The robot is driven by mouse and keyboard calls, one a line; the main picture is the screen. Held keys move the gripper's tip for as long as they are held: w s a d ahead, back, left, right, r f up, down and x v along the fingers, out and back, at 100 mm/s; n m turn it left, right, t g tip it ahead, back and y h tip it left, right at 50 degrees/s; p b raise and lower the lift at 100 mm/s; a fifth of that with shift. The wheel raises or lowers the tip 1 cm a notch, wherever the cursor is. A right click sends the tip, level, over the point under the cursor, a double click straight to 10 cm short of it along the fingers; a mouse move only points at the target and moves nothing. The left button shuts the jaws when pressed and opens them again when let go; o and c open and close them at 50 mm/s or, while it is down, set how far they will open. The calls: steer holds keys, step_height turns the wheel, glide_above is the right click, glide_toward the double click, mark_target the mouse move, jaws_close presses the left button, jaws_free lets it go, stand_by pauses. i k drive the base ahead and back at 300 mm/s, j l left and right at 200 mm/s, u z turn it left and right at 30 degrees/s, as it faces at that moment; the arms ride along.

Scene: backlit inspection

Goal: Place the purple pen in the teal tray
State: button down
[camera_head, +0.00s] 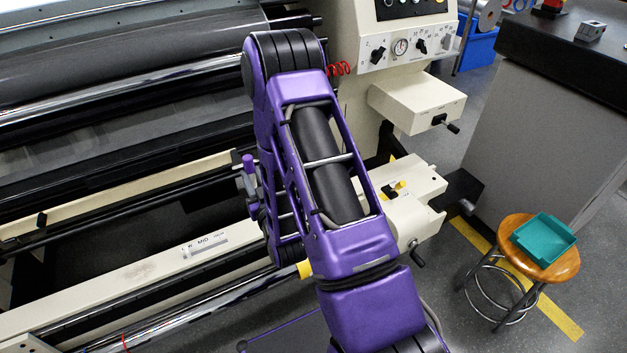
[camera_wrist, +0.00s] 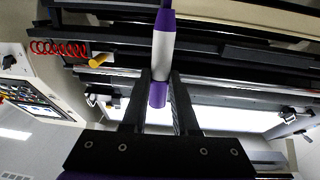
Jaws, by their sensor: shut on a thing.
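The purple pen (camera_wrist: 163,42), with a pale grey-white middle band, stands between the two fingers of my gripper (camera_wrist: 161,78) in the wrist view. The fingers are shut on it, and its lower purple end shows between them. In the head view a small purple end of the pen (camera_head: 248,161) sticks up beside my arm, over the machine; my arm hides most of the gripper there. The teal tray (camera_head: 543,240) sits on a round wooden stool at the right of the head view, well apart from my gripper. It looks empty.
The wooden stool (camera_head: 517,261) has metal legs and stands on the grey floor. A large machine with rollers (camera_head: 110,130) and a cream control panel (camera_head: 407,45) fills the left and middle. A dark-topped counter (camera_head: 560,50) is behind the stool.

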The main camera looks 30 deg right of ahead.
mark_target(536, 245)
steer(key=z, duration=1.9)
steer(key=i+l+z, duration=0.45)
steer(key=i+l, duration=0.45)
